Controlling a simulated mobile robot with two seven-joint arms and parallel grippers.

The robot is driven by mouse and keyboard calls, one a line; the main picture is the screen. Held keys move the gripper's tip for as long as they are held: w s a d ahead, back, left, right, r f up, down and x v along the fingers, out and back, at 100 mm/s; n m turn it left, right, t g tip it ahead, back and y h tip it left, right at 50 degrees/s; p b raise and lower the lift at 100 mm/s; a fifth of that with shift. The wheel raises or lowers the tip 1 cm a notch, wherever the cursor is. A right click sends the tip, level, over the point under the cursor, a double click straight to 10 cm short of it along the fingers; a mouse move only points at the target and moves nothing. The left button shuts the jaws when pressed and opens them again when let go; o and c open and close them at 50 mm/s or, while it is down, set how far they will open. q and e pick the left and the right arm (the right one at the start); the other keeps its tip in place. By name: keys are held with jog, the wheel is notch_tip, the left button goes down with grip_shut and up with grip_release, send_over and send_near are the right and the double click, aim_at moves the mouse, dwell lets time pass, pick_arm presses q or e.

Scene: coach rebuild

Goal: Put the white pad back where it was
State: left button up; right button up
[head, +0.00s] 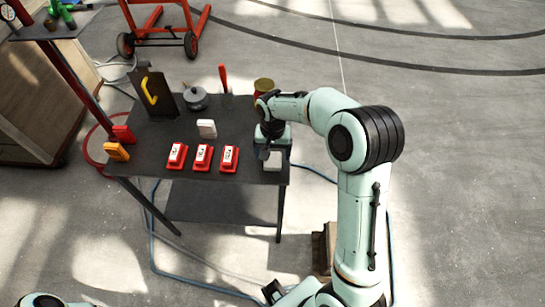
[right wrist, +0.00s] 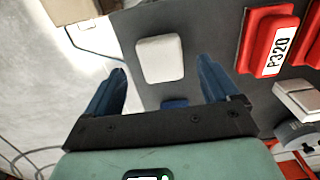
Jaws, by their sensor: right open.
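A white pad (head: 273,161) lies at the front right corner of the dark table, partly hidden by my right gripper (head: 268,148). In the right wrist view the white pad (right wrist: 160,58) is whole and rests flat on the dark top. My right gripper (right wrist: 162,88) is open and empty, its fingers spread wider than the pad, which shows beyond the gap between the tips. A second white block (head: 207,128) stands farther back, behind the red blocks. My left gripper is not in view.
Several red blocks with white labels (head: 202,156) sit in a row left of the pad. A pot (head: 195,98), a red-handled tool (head: 223,80) and a gold tin (head: 264,87) stand at the back. The yellow-handled dark board (head: 155,92) is at the back left.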

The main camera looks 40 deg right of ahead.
aim_at(273, 162)
notch_tip(273, 162, up, 8)
jog(key=shift+p, duration=0.3)
jog(key=shift+s+f, duration=0.1)
jog(key=shift+f, duration=0.05)
dwell(0.3)
